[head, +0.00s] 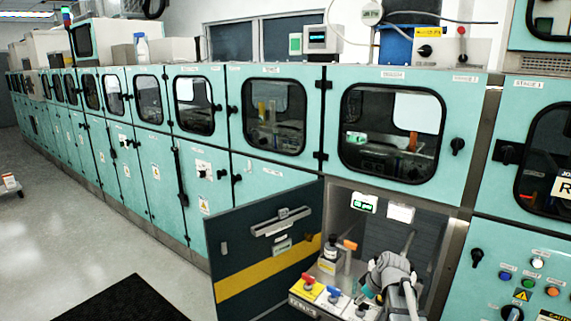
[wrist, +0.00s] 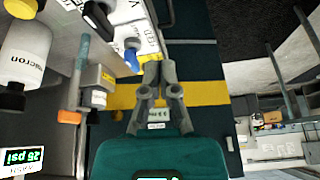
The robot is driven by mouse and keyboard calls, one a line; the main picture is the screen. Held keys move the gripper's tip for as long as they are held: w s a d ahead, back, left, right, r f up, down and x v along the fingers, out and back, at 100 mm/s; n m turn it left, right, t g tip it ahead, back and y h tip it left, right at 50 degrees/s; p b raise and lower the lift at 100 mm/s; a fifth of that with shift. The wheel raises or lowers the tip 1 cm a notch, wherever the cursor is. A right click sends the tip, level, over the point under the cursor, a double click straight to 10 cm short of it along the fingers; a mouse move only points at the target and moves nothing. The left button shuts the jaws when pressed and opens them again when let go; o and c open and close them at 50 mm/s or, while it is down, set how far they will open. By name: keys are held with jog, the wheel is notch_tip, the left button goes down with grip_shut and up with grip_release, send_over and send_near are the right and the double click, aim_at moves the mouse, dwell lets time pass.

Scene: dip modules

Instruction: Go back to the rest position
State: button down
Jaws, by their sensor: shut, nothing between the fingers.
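My gripper (wrist: 159,66) shows in the wrist view with its two fingers close together and nothing between them. Beyond the fingers is the open dark door panel (wrist: 200,55) with its yellow stripe. In the head view my grey arm reaches into the open lower compartment at the right, and the fingertips cannot be made out there. The open door (head: 240,232) stands to the left of the arm.
A green display (head: 364,202) hangs at the compartment's top. Open floor (head: 100,230) lies to the left, with a dark mat (head: 125,300).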

jog(key=s+a+r+m+g+h+p, duration=0.1)
jog(key=s+a+r+m+p, duration=0.2)
jog(key=s, duration=0.4)
jog(key=s+a+r+m+g+h+p, duration=0.2)
jog(key=s+m, duration=0.3)
jog(key=s, duration=0.3)
jog(key=shift+a+r+m+h+p, duration=0.3)
jog(key=shift+a+r+m+p, duration=0.15)
jog(key=shift+a+p, duration=0.35)
dwell(0.7)
